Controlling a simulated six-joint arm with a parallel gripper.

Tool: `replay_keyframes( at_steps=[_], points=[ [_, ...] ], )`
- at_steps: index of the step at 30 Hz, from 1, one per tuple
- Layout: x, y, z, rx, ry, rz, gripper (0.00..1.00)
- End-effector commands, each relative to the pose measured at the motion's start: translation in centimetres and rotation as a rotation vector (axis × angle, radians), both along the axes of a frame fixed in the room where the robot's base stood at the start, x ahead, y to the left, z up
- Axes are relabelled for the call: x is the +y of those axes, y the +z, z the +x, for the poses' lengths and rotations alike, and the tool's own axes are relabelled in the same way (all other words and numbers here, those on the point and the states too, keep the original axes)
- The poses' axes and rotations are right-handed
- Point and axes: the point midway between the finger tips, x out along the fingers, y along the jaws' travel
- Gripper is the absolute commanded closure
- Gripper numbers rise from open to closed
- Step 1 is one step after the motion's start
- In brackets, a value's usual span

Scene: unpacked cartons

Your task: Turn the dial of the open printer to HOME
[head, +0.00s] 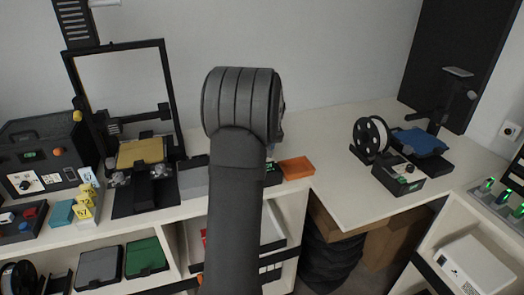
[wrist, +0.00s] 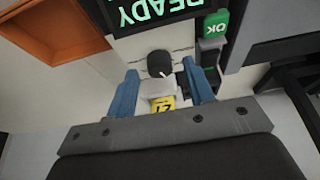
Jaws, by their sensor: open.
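In the wrist view a black dial (wrist: 160,64) with a pale pointer line sits on a light panel, below a dark screen (wrist: 150,10) with green READY upside down. A green OK button (wrist: 215,25) is right of it. My gripper (wrist: 161,72) is open, with one blue finger on each side of the dial. I cannot tell whether they touch it. A white and yellow marked piece (wrist: 162,103) shows between the fingers. In the head view my arm hides the gripper and dial. An open-frame printer (head: 148,188) with a gold bed stands at left.
An orange tray (head: 296,167) lies right of my arm; it also shows in the wrist view (wrist: 60,32). A dark enclosed machine (head: 42,150) is far left.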

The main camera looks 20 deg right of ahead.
Motion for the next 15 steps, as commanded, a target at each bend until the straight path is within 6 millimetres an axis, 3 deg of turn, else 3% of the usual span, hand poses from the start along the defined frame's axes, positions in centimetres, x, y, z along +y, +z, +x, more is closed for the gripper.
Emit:
replay_keyframes(
  at_steps=[11,15],
  points=[
    [0.02,-0.63,0.26,0.0,0.0,0.0,0.52],
    [0.02,-0.62,0.26,0.0,0.0,0.0,0.77]
  ],
)
